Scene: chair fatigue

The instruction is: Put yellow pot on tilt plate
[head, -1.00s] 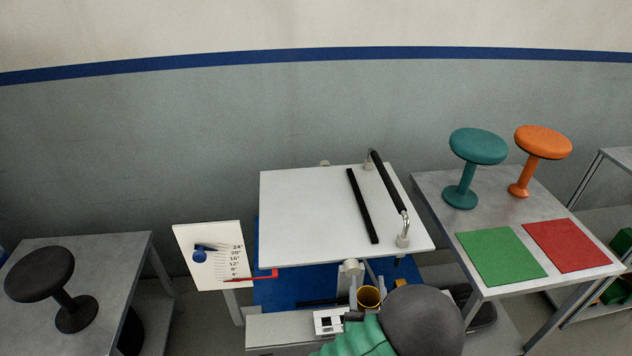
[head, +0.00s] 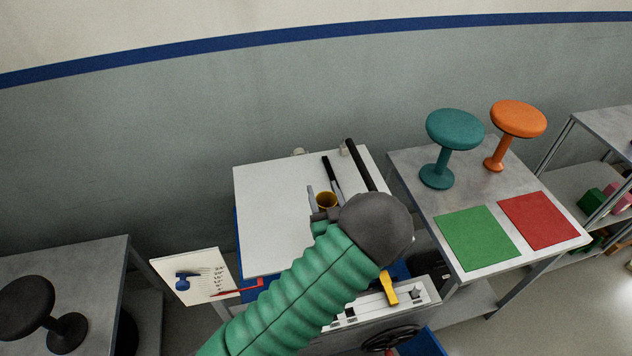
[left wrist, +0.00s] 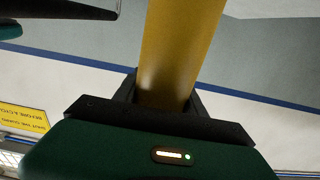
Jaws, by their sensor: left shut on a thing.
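The tilt plate (head: 270,225) is a white board, partly covered by my left arm. In the left wrist view the pot (left wrist: 180,50) is a yellow column between the two dark fingers. Its base is hidden in the head view, so I cannot tell whether it touches the plate. My right gripper is not in view.
A black strip (head: 331,172) lies on the plate, with a black handle bar (head: 360,165) along its right side. An angle scale board (head: 192,274) stands at left. The right table holds teal (head: 455,128) and orange (head: 518,118) stools. A black stool (head: 25,300) is at left.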

